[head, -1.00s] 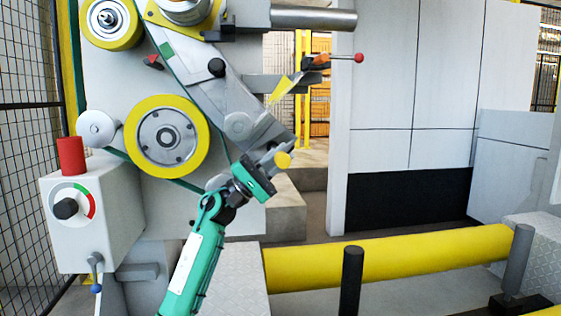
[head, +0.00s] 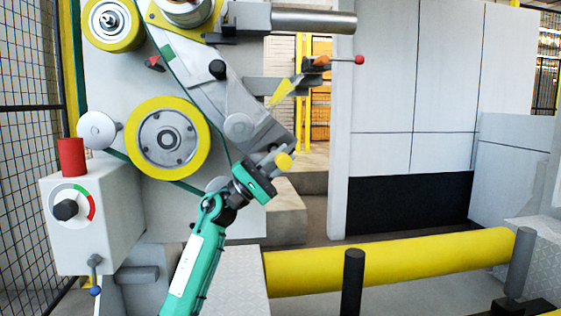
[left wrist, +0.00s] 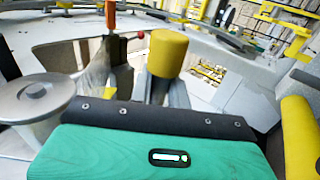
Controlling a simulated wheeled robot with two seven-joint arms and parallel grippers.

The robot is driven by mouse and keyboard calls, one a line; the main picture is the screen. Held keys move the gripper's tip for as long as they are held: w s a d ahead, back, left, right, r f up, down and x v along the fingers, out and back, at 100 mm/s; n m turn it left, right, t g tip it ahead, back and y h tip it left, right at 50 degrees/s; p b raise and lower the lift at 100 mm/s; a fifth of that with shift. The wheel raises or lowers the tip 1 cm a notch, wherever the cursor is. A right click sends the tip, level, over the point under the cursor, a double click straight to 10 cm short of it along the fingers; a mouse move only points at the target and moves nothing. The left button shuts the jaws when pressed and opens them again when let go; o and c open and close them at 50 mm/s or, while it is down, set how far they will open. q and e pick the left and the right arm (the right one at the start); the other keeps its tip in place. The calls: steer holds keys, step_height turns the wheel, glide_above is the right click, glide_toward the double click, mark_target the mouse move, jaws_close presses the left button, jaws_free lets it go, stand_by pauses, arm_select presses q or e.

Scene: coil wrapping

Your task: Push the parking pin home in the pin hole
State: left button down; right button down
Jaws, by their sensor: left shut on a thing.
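My left gripper is shut on the pin. In the left wrist view the pin's yellow head (left wrist: 167,54) stands up between the grey fingers (left wrist: 162,92). The pin's shaft and the pin hole are hidden, so I cannot tell how deep the pin sits. My right gripper is out of view.
A yellow-rimmed roller (head: 167,137) and a control box (head: 88,220) with a red cap lie left of my arm. A lever with a red ball (head: 358,60) sticks out above right. A yellow rail (head: 390,262) runs low at the right. A pale wall stands behind.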

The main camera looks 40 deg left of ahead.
mark_target(275, 148)
arm_select(q)
steer(key=shift+b, duration=0.55)
stand_by(0.9)
steer(key=shift+w+a+b, duration=0.55)
steer(key=shift+w+a, duration=0.25)
steer(key=shift+a, duration=0.2)
steer(key=shift+w+a+b, duration=0.5)
steer(key=shift+w+a, duration=0.25)
steer(key=shift+a, duration=0.2)
stand_by(0.6)
steer(key=shift+w+a+r, duration=0.1)
steer(key=shift+w+a, duration=0.5)
steer(key=shift+a, duration=0.2)
steer(key=shift+w+a, duration=0.6)
steer(key=shift+a, duration=0.15)
steer(key=c, duration=1.3)
jaws_free()
steer(key=shift+o, duration=0.2)
